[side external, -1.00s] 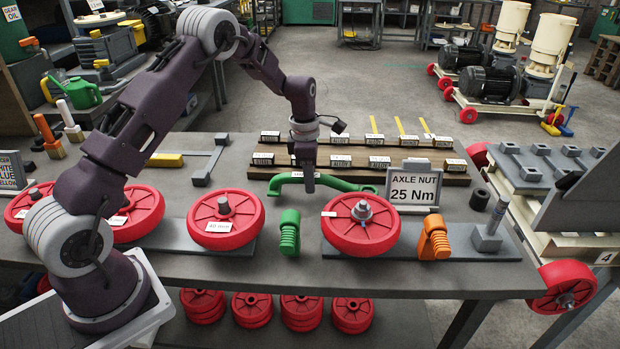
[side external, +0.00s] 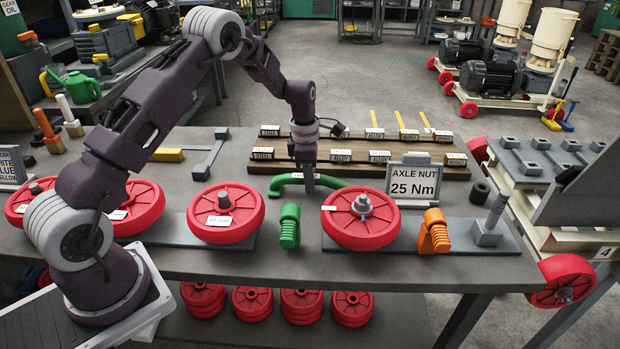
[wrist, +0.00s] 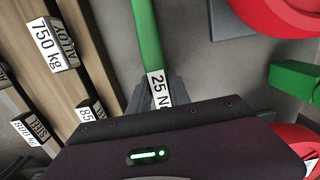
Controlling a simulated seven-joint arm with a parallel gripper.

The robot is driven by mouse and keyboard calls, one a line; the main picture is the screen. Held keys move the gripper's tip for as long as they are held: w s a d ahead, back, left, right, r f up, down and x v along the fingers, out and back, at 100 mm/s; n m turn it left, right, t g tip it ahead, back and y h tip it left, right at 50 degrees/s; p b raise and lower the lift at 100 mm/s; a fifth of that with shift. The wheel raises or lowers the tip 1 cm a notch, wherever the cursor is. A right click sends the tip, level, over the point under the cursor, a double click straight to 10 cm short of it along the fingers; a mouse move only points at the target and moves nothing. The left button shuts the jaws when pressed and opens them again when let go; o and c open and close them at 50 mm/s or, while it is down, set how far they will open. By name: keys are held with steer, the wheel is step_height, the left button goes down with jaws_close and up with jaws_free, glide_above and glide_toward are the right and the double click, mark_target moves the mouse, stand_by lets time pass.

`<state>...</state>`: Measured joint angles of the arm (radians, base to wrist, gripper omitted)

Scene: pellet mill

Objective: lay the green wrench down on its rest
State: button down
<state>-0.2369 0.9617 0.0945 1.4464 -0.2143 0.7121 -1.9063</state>
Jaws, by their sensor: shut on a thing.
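The green wrench (side external: 342,184) is a long curved bar with a small white tag, lying crosswise behind the red wheels. In the wrist view the wrench (wrist: 147,45) runs up from the fingers, its tag reading "25 N", partly cut off. My gripper (side external: 308,187) points down and is shut on the wrench near its middle; the fingers also show in the wrist view (wrist: 155,98). I cannot tell whether the wrench touches the table or a support beneath it. No rest for it can be made out clearly.
A wooden rack (side external: 345,156) with labelled blocks stands just behind the wrench. Red wheels (side external: 361,228), a green ribbed piece (side external: 289,228) and an orange one (side external: 434,232) stand in front. The "AXLE NUT 25 Nm" sign (side external: 413,184) is close to its right end.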

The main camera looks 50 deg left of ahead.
steer(key=c, duration=1.1)
jaws_free()
steer(key=shift+o, duration=0.3)
steer(key=o, duration=0.5)
steer(key=shift+c, duration=0.2)
steer(key=shift+s+a+r, duration=0.1)
steer(key=shift+s+r, duration=0.05)
steer(key=shift+r, duration=2.1)
steer(key=shift+s+a+r, duration=0.1)
steer(key=shift+r, duration=2.1)
